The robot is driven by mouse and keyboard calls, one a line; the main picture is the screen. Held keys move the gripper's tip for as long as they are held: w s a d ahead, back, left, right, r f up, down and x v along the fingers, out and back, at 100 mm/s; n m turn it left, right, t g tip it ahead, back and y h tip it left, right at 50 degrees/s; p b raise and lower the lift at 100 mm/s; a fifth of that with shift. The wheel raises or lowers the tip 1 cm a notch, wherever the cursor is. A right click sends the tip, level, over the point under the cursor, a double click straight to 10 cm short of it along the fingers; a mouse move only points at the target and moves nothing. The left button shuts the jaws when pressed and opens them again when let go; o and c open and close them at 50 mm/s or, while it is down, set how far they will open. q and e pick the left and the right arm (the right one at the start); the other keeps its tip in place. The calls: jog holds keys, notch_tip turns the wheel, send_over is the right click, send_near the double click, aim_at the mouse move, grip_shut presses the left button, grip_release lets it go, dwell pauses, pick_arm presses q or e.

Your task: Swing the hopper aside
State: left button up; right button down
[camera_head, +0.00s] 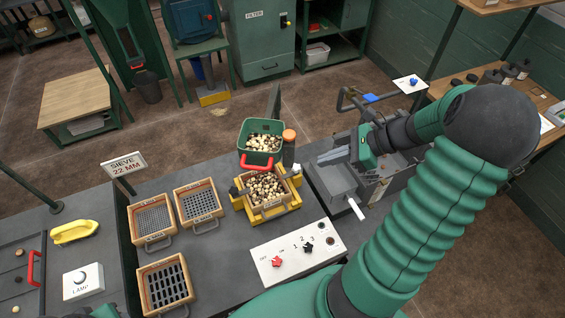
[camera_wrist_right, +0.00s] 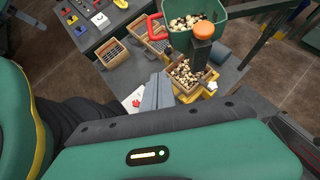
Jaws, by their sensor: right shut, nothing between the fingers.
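The green hopper (camera_head: 262,127) holds pale and dark pieces. It sits just behind and above a wooden-framed box (camera_head: 248,199) of similar pieces in a yellow cradle (camera_head: 262,216). A red handle (camera_head: 256,163) is on the hopper's near side, and a post with an orange knob (camera_head: 289,135) stands at its right. The wrist view shows the hopper (camera_wrist_right: 183,40), red handle (camera_wrist_right: 151,29) and orange knob (camera_wrist_right: 204,29). My right gripper (camera_head: 322,158) is shut and empty, to the right of the hopper and apart from it; its fingers (camera_wrist_right: 157,92) also show in the wrist view.
Loose sieves (camera_head: 199,203) lie on the bench left of the cradle. A white control panel (camera_head: 298,251) with a red knob lies in front. A grey machine with a white-handled lever (camera_head: 356,208) and a bent bar (camera_head: 352,96) is close around my right gripper.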

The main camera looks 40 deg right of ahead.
jog(key=shift+w+a, duration=0.15)
jog(key=w+a+r+p+x, duration=0.1)
jog(key=r+p+x, duration=0.1)
jog(key=x, duration=1)
jog(key=shift+w+a+p, duration=0.25)
jog(key=shift+w+p, duration=0.05)
jog(key=shift+p, duration=0.4)
jog(key=shift+f, duration=0.1)
